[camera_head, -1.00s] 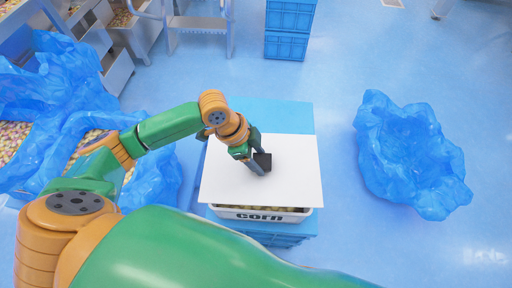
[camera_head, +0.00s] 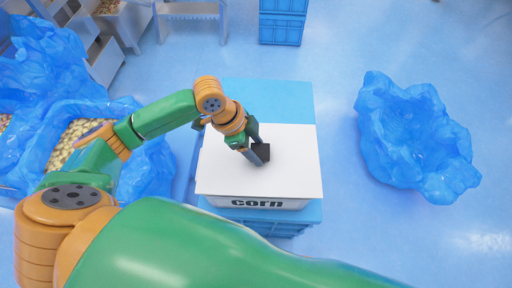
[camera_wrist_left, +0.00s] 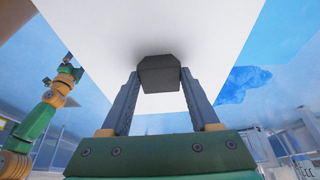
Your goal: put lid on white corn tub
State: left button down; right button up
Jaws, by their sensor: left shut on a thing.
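The white lid (camera_head: 285,165) is a flat square panel with a dark block-shaped handle (camera_head: 262,152) at its middle. It lies over the white corn tub (camera_head: 262,203), whose front wall with the word "corn" shows below the lid's front edge. The tub's inside is hidden. My left gripper (camera_head: 257,148) is shut on the handle, with a finger on each side of it. In the left wrist view the handle (camera_wrist_left: 159,73) sits between the fingertips against the lid's white face (camera_wrist_left: 110,30).
The tub stands on a blue crate (camera_head: 265,225), with a light blue surface (camera_head: 270,95) behind it. A blue bag (camera_head: 415,140) lies on the floor at right. Blue-lined bins (camera_head: 75,140) with food pieces stand at left. Another blue crate (camera_head: 282,28) stands at the back.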

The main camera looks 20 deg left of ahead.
pick_arm(q)
notch_tip(320, 180, down, 2)
jog(key=shift+f, duration=0.1)
jog(key=shift+c, duration=0.2)
grip_release()
jog(key=v, duration=0.7)
dwell(0.3)
